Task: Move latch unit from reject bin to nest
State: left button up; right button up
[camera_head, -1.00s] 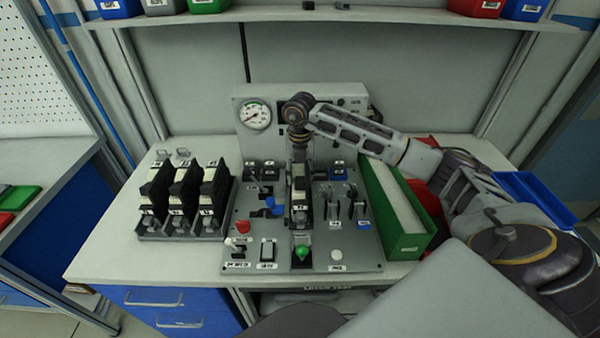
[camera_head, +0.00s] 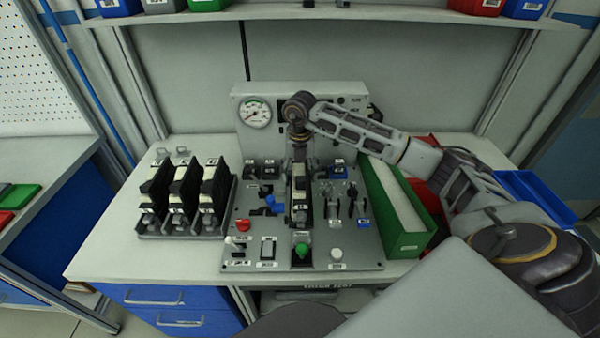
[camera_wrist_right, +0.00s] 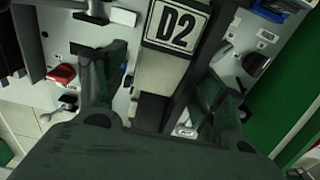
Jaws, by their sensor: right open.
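The latch unit, a dark and pale block with a D2 label (camera_wrist_right: 176,28), stands in the nest at the middle of the grey test panel (camera_head: 245,258). It also shows in the head view (camera_head: 300,196). My right gripper (camera_head: 299,168) is above it, pointing down. In the right wrist view the gripper (camera_wrist_right: 165,75) is open, one finger on each side of the unit, with gaps visible between. The seating of the unit's lower end is hidden. A red bin (camera_head: 425,190), likely the reject bin, is mostly behind my right arm. My left gripper is out of view.
A rack (camera_head: 180,232) with several similar units stands left of the panel. A green box (camera_head: 410,243) with pale contents stands close on the right. A blue tray (camera_head: 540,200) is farther right. A gauge box (camera_head: 255,113) stands behind. Switches and knobs surround the nest.

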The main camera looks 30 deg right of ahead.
notch_tip(320, 180, up, 12)
dwell(1.0)
jog(key=shift+s+f, duration=0.1)
dwell(1.8)
